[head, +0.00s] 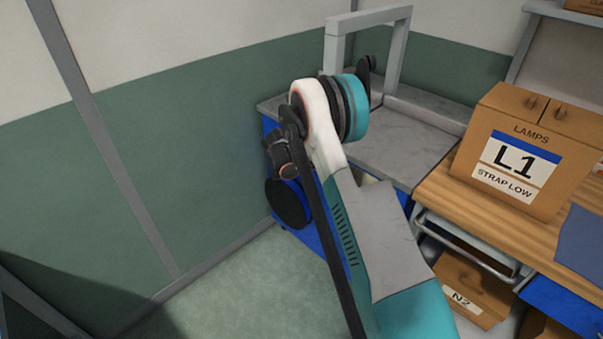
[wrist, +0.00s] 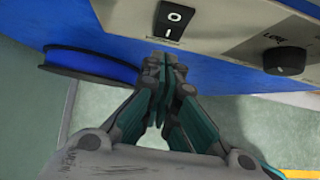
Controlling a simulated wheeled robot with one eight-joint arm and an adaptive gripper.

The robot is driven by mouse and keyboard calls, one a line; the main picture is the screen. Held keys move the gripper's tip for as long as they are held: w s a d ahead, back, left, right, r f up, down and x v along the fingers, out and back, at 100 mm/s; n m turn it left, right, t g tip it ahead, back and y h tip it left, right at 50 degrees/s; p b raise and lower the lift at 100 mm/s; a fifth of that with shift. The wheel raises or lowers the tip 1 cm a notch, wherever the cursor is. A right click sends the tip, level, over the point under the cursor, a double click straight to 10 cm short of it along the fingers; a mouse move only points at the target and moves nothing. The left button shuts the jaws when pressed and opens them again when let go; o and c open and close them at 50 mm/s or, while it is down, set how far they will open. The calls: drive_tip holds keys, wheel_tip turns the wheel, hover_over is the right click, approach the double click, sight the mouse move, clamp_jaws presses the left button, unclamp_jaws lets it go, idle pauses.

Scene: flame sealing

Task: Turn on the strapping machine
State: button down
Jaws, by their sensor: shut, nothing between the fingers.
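The strapping machine (head: 415,140) stands against the wall, with a blue body, a grey top and a grey arch; my arm hides much of its front in the head view. In the wrist view its pale control panel (wrist: 228,25) carries a black rocker switch (wrist: 172,20) marked O and I. Which side of the rocker is pressed I cannot tell. A black knob (wrist: 285,62) sits to its right. My gripper (wrist: 165,65) is shut and empty, its fingertips just below the switch in the picture. Whether they touch the machine I cannot tell.
A blue spool (wrist: 92,65) is left of my fingertips in the wrist view. To the right in the head view, a wooden table (head: 440,195) holds a cardboard box (head: 515,145) labelled L1. Another box (head: 470,290), marked N2, sits below. Green floor (head: 230,280) is clear at the left.

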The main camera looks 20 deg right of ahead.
drive_tip(key=shift+w+d+f, duration=0.1)
drive_tip(key=shift+w+d, duration=0.2)
drive_tip(key=shift+d, duration=0.55)
drive_tip(key=shift+w+d+f, duration=0.1)
drive_tip(key=shift+d+f, duration=0.1)
drive_tip(key=shift+d, duration=0.15)
drive_tip(key=shift+r, duration=0.15)
